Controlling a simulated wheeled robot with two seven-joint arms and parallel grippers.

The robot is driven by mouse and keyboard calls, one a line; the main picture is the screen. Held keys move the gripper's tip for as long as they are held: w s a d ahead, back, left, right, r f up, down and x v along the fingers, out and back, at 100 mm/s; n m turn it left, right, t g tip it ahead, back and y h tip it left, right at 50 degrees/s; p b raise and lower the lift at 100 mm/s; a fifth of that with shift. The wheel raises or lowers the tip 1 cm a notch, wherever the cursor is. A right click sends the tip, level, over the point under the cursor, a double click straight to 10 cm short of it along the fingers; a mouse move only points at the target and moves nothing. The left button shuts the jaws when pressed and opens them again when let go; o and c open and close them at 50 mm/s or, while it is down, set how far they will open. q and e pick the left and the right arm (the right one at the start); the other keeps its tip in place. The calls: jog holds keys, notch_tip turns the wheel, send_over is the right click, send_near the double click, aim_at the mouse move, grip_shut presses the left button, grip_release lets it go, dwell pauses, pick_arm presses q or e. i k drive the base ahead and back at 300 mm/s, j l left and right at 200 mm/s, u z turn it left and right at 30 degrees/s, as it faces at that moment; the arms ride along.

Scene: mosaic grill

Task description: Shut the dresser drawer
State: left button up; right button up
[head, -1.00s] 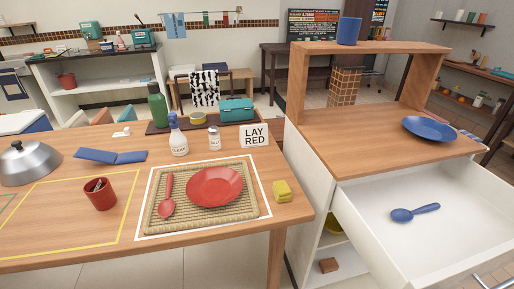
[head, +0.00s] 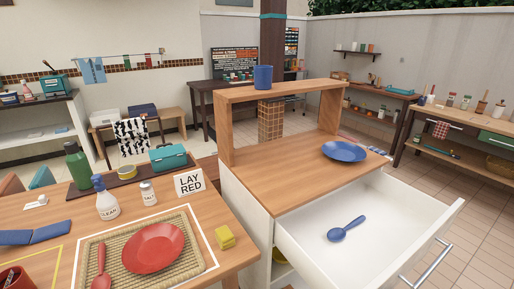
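The dresser (head: 290,168) stands right of the table, with a wooden top and white body. Its white drawer (head: 385,235) is pulled open toward the front right. A blue spoon (head: 345,229) lies inside on the drawer floor. The drawer's metal bar handle (head: 428,264) shows on its front at the lower right. The left and right grippers are both out of view.
A blue plate (head: 343,151) lies on the dresser top, and a blue cup (head: 263,78) stands on its raised shelf. The table (head: 205,262) at left holds a red plate (head: 152,248), a sign (head: 189,183) and a yellow sponge (head: 225,237). Tiled floor at right is clear.

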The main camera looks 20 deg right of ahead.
aim_at(403, 224)
jog(key=z, duration=1.85)
